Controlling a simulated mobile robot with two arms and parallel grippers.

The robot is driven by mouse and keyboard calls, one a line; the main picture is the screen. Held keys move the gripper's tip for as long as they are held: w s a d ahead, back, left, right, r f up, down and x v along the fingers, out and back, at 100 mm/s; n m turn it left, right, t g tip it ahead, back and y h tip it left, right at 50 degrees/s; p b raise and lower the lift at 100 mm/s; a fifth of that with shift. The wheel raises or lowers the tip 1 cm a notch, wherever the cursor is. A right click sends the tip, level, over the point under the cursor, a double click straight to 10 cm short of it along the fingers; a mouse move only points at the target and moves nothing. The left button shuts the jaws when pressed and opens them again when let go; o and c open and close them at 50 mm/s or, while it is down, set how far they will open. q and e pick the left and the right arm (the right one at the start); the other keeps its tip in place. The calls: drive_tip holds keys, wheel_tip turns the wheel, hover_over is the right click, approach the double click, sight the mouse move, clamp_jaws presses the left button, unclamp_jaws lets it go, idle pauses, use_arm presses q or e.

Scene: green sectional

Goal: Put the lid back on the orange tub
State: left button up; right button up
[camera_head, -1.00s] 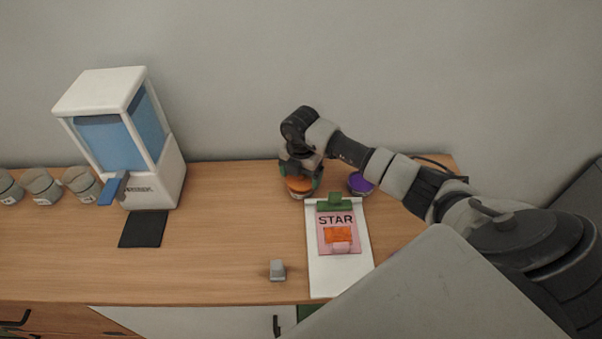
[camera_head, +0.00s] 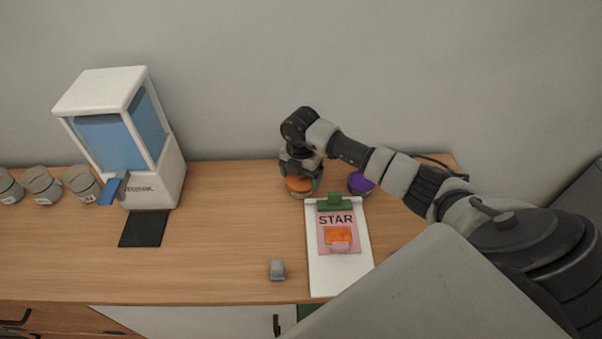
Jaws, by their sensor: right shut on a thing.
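The orange tub (camera_head: 301,195) stands near the back of the wooden counter, to the left of the purple tub. Only its pale lower edge shows under my right gripper (camera_head: 301,183). The gripper reaches down from above and is shut on the orange lid (camera_head: 299,185), a round orange disc between its dark fingers. The lid is at the tub's top; whether it is fully seated is hidden. My left gripper is not in view.
A purple tub (camera_head: 360,183) stands close on the right. A white clipboard (camera_head: 323,276) with a STAR card lies in front. A small grey object (camera_head: 277,270) lies near the front edge. A white-and-blue dispenser (camera_head: 160,180) and several grey cups stand left. The middle counter is clear.

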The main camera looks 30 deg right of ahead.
drive_tip(key=shift+f, duration=0.1)
idle(0.8)
drive_tip(key=o, duration=0.7)
drive_tip(key=shift+r+p, duration=2.9)
drive_tip(key=shift+r, duration=0.65)
drive_tip(key=shift+c, duration=0.2)
clamp_jaws()
